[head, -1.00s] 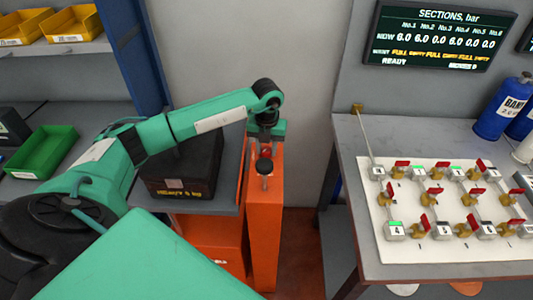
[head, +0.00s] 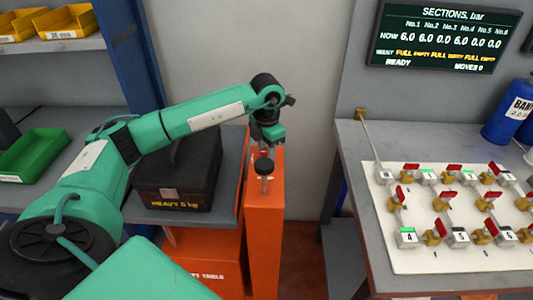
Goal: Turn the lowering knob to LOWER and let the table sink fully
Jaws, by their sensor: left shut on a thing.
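The orange lift table (head: 205,262) stands at centre left with a grey top (head: 226,205). A black box marked HEAVY (head: 178,180) sits on that top. My right gripper is out of view.
A valve board (head: 450,255) with several red handles lies on the bench at right. A screen (head: 443,38) above it reads READY. A green bin (head: 35,155) and yellow bins (head: 68,22) are at left. A floor gap separates post and bench.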

